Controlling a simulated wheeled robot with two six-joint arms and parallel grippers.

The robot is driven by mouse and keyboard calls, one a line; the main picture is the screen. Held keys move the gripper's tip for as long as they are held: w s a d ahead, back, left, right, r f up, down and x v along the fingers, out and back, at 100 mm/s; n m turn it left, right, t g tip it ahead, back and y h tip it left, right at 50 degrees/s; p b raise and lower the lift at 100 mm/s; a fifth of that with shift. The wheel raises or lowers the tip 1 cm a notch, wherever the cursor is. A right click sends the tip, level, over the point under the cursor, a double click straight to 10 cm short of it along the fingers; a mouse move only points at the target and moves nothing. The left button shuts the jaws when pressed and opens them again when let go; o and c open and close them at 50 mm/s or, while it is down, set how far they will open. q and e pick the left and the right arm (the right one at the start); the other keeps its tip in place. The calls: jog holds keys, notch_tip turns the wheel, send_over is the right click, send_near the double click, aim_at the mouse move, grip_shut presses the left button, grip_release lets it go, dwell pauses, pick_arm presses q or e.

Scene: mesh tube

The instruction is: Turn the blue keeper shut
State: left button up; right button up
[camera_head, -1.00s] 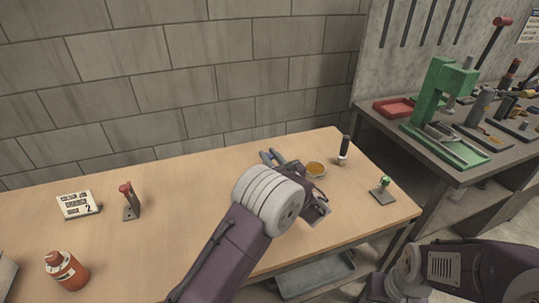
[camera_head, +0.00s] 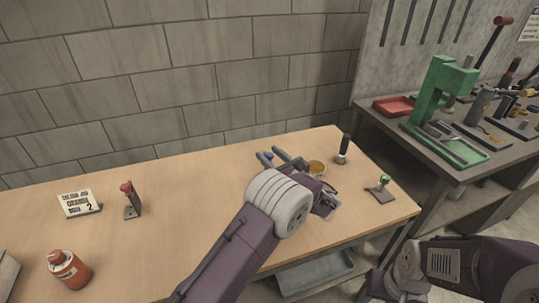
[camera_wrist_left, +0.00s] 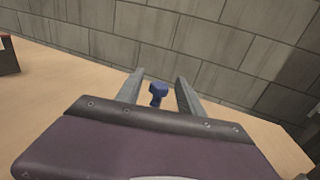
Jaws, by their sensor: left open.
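The blue keeper (camera_wrist_left: 158,92) has a blue top on a narrower blue stem. In the left wrist view it stands between the two grey fingers of my left gripper (camera_wrist_left: 158,88), with a visible gap on each side. In the head view the keeper (camera_head: 268,155) shows as a small blue spot between the fingertips of my left gripper (camera_head: 270,156), near the far edge of the table. The left gripper is open. My own wrist hides the keeper's base. My right gripper is out of view; part of my right arm shows at the lower right.
A block wall runs behind.

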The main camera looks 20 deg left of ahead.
pick_arm(q)
jog(key=v, duration=0.8)
jog(key=shift+s+d, duration=0.25)
jog(key=shift+d, duration=0.05)
